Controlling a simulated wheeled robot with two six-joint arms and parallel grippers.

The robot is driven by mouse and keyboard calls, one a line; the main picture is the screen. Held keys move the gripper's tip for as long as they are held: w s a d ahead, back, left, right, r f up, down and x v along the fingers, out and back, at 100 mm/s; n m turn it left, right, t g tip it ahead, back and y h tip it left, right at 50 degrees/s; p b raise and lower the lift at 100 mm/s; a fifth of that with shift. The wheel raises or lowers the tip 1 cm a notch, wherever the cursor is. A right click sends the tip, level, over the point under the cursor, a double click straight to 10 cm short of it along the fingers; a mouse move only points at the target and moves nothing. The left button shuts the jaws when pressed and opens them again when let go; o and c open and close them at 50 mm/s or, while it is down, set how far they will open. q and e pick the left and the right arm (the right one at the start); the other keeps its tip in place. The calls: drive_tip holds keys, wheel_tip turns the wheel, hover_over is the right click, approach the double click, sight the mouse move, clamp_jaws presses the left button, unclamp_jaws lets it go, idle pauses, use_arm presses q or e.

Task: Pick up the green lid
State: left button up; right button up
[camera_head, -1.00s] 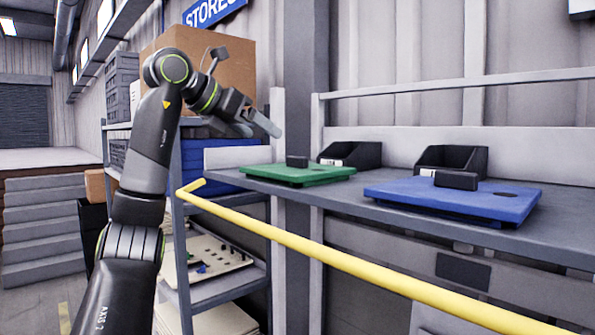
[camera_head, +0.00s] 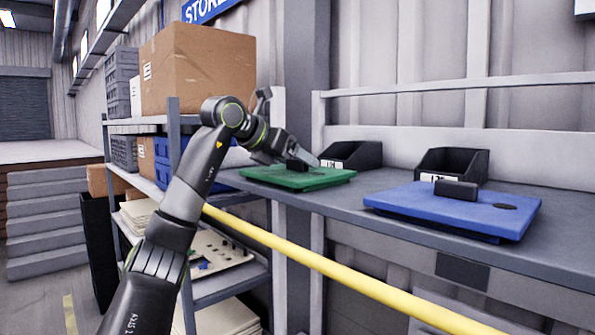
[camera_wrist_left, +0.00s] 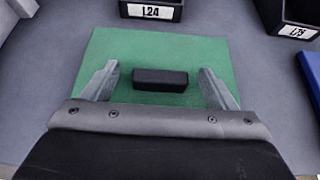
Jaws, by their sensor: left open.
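The green lid (camera_head: 322,178) lies flat on the grey shelf, with a black block handle (camera_head: 297,164) on top. In the left wrist view the lid (camera_wrist_left: 205,50) fills the middle, and its black handle (camera_wrist_left: 160,80) sits between my two fingers. My left gripper (camera_head: 305,158) is open over the lid, one finger on each side of the handle; in the wrist view the gripper (camera_wrist_left: 158,82) shows gaps between both fingers and the handle. In the head view the gripper partly hides the handle. My right gripper is not in view.
A blue lid (camera_head: 420,198) with a black handle lies to the right on the same shelf (camera_head: 350,195). Black bins (camera_head: 352,155) stand behind, one labelled L24 in the wrist view. A yellow rail (camera_head: 330,268) runs in front of the shelf. A cardboard box (camera_head: 198,70) stands at left.

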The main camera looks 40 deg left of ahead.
use_arm(q)
drive_tip(key=shift+s, duration=0.15)
drive_tip(key=c, duration=1.1)
drive_tip(key=shift+c, duration=0.7)
drive_tip(key=shift+r, duration=0.2)
